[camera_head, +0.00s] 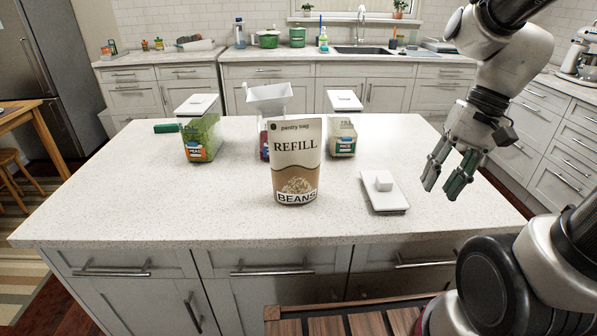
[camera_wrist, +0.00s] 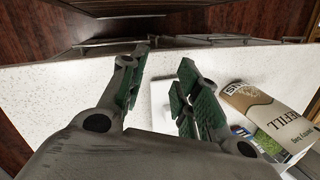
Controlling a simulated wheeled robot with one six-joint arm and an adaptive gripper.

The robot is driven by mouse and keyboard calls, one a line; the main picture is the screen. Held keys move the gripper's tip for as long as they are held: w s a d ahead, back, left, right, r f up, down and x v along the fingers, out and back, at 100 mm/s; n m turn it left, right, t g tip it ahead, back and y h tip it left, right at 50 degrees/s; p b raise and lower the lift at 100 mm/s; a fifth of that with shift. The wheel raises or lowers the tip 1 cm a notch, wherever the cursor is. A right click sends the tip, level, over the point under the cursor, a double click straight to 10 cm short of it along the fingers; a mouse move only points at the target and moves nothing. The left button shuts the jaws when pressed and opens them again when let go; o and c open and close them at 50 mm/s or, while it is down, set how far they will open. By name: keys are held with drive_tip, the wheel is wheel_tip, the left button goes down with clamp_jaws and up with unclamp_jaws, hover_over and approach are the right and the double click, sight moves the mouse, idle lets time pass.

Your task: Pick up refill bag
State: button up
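The refill bag (camera_head: 296,160) stands upright near the middle front of the white island counter. It is white and tan, marked "REFILL" and "BEANS". In the wrist view the refill bag (camera_wrist: 272,118) is at the right, beyond the right finger and apart from it. My gripper (camera_head: 447,172) is open and empty, to the right of the bag and above the counter's right side. Its green-padded fingers show spread in the wrist view (camera_wrist: 157,88). The bag hides most of a container behind it.
A white lid with a knob (camera_head: 384,192) lies right of the bag. A green block (camera_head: 166,128) lies far left. The counter's left front is clear.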

drive_tip(key=w+a+f+m+g+y, duration=0.2)
drive_tip(key=a+m+y, duration=0.1)
drive_tip(key=a, duration=0.2)
drive_tip(key=m+t+y, duration=0.2)
drive_tip(key=m+y, duration=0.9)
drive_tip(key=y, duration=0.1)
approach(295, 122)
drive_tip(key=a, duration=1)
drive_tip(key=shift+s+r, duration=0.15)
drive_tip(key=shift+r, duration=0.05)
clamp_jaws()
